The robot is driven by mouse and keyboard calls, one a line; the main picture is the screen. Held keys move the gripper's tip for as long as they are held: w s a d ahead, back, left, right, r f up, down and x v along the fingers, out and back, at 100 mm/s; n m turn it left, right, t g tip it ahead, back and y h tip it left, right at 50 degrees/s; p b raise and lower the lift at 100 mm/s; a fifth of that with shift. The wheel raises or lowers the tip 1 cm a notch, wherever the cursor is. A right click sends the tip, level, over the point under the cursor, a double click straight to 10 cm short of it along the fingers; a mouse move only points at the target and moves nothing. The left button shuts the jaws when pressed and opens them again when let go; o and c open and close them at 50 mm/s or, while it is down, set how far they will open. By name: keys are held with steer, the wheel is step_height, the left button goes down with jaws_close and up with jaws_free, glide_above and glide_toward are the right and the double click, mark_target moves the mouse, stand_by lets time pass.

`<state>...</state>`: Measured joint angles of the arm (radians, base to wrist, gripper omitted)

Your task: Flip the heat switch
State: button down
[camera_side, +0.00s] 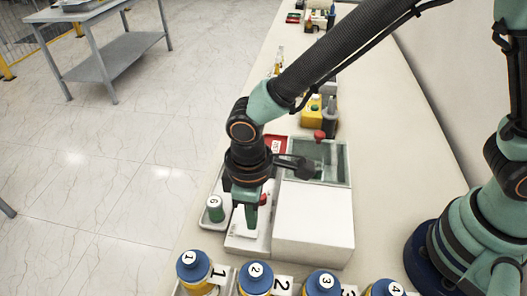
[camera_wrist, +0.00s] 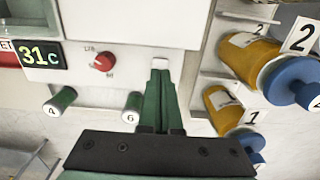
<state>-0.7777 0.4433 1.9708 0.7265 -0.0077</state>
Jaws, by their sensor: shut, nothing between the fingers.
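My gripper (camera_wrist: 160,76) is shut, its green fingers together and empty. In the wrist view its tips reach a small white switch-like piece (camera_wrist: 160,62) on the white panel (camera_wrist: 130,98) of the device. The fingers partly cover this piece, so I cannot tell whether they touch it or which way it is set. A red knob (camera_wrist: 104,62) with small, hard-to-read lettering sits left of the fingertips. A display (camera_wrist: 38,55) reads 31c. In the side view my gripper (camera_side: 251,222) points down over the low panel (camera_side: 237,243) of the white device (camera_side: 313,224).
Green-bodied vials numbered 4 (camera_wrist: 62,100) and 6 (camera_wrist: 132,107) stand beside the panel. Yellow bottles with blue caps, numbered 1 (camera_wrist: 224,108) and 2 (camera_wrist: 252,58), are close on the right. A clear-walled basin (camera_side: 336,160) sits behind the white device. Bare table lies right of it.

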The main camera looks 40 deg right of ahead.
steer(key=shift+r, duration=2.35)
